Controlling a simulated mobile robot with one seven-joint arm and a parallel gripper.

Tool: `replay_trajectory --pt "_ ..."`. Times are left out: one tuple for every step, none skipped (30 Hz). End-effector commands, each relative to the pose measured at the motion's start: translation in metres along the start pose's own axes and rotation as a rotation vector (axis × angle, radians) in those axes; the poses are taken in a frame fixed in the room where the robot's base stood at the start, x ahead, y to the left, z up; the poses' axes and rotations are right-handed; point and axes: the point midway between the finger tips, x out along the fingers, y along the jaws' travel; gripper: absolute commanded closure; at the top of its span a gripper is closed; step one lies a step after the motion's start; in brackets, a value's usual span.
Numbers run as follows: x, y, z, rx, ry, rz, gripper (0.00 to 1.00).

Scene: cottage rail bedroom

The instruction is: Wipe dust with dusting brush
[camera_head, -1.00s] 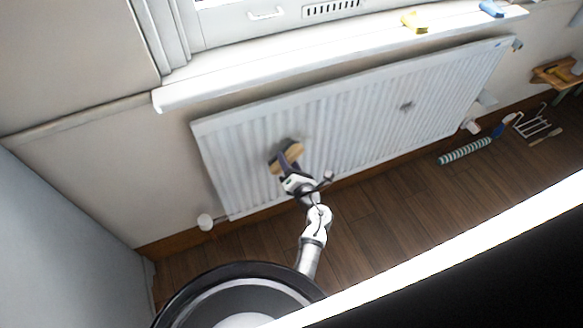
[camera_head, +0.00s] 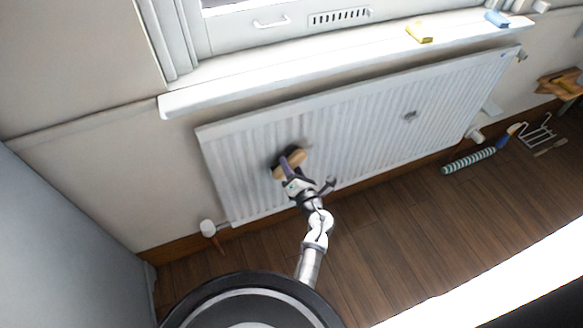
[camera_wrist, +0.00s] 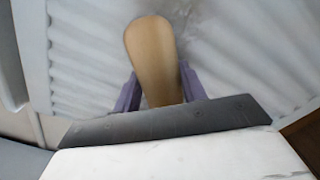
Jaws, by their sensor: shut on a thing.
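My gripper (camera_head: 293,178) is shut on the dusting brush (camera_head: 290,162), which has a tan wooden back and dark bristles. The brush is at the ribbed face of the white radiator (camera_head: 360,120), on its left half; I cannot tell how firmly it touches. In the wrist view the brush's tan wood (camera_wrist: 153,60) stands between the purple fingers of my gripper (camera_wrist: 160,92). Grey dust (camera_head: 283,155) shows on the radiator around the brush. A smaller dark dust spot (camera_head: 410,115) is on the radiator's right half.
The white windowsill (camera_head: 300,62) runs above the radiator, with a yellow sponge (camera_head: 420,33) and a blue one (camera_head: 496,18) on it. A striped roller (camera_head: 468,160) and a wire rack (camera_head: 537,132) lie on the floor at right. The wooden floor (camera_head: 400,210) before the radiator is mostly clear.

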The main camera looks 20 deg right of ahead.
Motion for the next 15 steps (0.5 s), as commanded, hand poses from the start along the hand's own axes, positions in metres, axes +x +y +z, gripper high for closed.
replay_trajectory --pt "0.0014 0.0004 0.0001 0.000 0.000 0.001 0.77" --pt "0.0020 0.0004 0.0001 0.000 0.000 0.001 0.77" --pt "0.0028 0.0003 0.0000 0.000 0.000 0.001 0.77" --pt "0.0034 0.0003 -0.0001 0.000 0.001 0.001 0.77" --pt "0.0040 0.0003 -0.0002 0.000 0.001 0.001 0.77" --pt "0.0048 0.0003 -0.0003 0.000 0.001 0.001 0.77" --pt "0.0054 0.0003 -0.0004 0.000 0.001 0.001 0.77" --pt "0.0060 0.0002 -0.0004 0.000 0.001 0.001 0.77" --pt "0.0068 0.0002 -0.0005 0.000 0.001 0.001 0.77" --pt "0.0073 0.0002 -0.0005 0.000 0.001 0.001 0.77" --pt "0.0079 0.0003 -0.0005 0.000 0.001 0.001 0.77" --pt "0.0087 0.0003 -0.0005 0.000 0.001 0.001 0.77" --pt "0.0094 0.0003 -0.0004 0.000 0.001 0.001 0.77" --pt "0.0100 0.0003 -0.0004 0.000 0.001 0.001 0.77" --pt "0.0108 0.0004 -0.0003 0.000 0.001 0.001 0.77"
